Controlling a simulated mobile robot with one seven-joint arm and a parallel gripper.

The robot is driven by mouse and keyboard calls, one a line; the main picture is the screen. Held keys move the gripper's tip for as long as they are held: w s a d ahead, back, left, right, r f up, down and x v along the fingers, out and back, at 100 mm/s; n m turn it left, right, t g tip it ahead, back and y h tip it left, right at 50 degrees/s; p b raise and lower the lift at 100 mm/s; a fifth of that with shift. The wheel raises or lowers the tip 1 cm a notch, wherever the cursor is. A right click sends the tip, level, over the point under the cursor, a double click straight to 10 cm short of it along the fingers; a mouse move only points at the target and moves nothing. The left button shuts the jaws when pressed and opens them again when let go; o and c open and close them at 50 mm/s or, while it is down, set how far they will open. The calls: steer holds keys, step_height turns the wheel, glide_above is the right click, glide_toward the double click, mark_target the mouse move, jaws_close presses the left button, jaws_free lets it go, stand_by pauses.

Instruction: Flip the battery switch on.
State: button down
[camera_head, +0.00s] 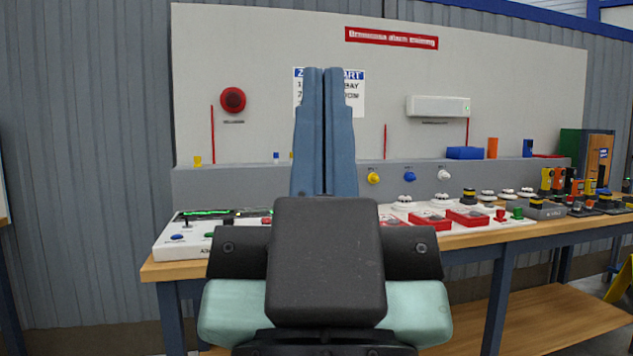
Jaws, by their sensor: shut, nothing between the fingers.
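My gripper (324,74) points up in the middle of the head view, its two blue-grey fingers together with nothing between them. It stands in front of the bench and hides part of the wall sign and bench. A white control panel (170,248) sits on the bench at left, with lit green displays (205,212), a small dark toggle (186,219), a blue button (177,237) and a green button. Its right part is behind my gripper. I cannot tell which control is the battery switch; the labels are too small to read.
The wooden bench (470,239) runs left to right. Red boxes (430,220), white round detectors (440,200) and several small devices stand right of my gripper. A red bell (232,99) and a white light unit (438,106) hang on the back board. A lower shelf (540,315) shows below.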

step_height(320, 180, up, 29)
steer(key=p, duration=2.6)
steer(key=shift+r+p, duration=0.15)
steer(key=shift+p, duration=0.2)
